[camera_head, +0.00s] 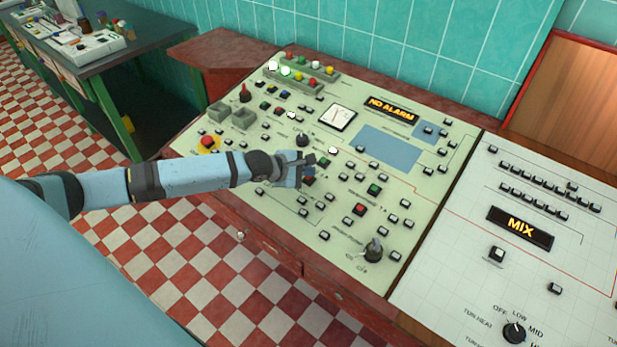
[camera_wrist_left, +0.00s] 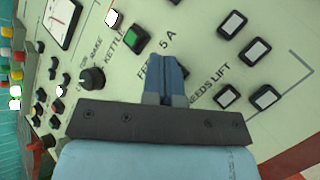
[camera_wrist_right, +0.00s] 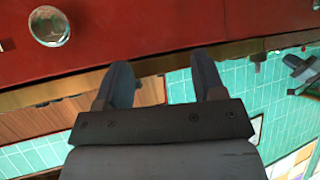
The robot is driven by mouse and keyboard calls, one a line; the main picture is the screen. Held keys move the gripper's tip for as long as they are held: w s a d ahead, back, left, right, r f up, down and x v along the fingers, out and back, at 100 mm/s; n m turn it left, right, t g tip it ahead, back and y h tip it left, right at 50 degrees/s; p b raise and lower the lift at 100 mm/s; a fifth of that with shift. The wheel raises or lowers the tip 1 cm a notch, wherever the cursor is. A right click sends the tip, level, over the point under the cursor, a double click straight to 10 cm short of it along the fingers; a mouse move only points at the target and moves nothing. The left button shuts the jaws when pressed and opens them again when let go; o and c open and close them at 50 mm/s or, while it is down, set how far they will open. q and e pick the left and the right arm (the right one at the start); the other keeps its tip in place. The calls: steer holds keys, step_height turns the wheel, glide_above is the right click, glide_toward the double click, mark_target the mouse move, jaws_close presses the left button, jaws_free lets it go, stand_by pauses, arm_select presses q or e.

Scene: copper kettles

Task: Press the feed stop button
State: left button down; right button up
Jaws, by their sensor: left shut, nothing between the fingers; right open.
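The green and cream control panel (camera_head: 270,205) lies below my left gripper (camera_head: 312,164), which is shut and empty over its middle. A red button (camera_head: 309,181) shows just beside the fingers, partly covered; its label is too small to read, so I cannot tell whether it is the feed stop button. In the left wrist view the shut fingers (camera_wrist_left: 167,72) cover part of a label starting "FE", with a green button (camera_wrist_left: 135,40) to their upper left. Contact with the panel cannot be told. My right gripper (camera_wrist_right: 168,85) is open and empty, seen only in its wrist view.
Another red button (camera_head: 359,209) and green button (camera_head: 374,189) sit to the right. A black knob (camera_head: 302,140) stands close behind the left gripper, and a larger dark knob (camera_head: 373,250) nearer the front. A red surface (camera_wrist_right: 180,30) lies before the right gripper.

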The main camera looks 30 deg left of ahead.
stand_by(0.4)
arm_select(q)
steer(key=shift+f, duration=0.35)
steer(key=shift+w+f, duration=0.15)
steer(key=shift+f, duration=0.25)
stand_by(0.7)
steer(key=shift+p, duration=0.3)
steer(key=shift+r+p, duration=0.75)
steer(key=shift+p, duration=0.4)
steer(key=shift+r, duration=0.1)
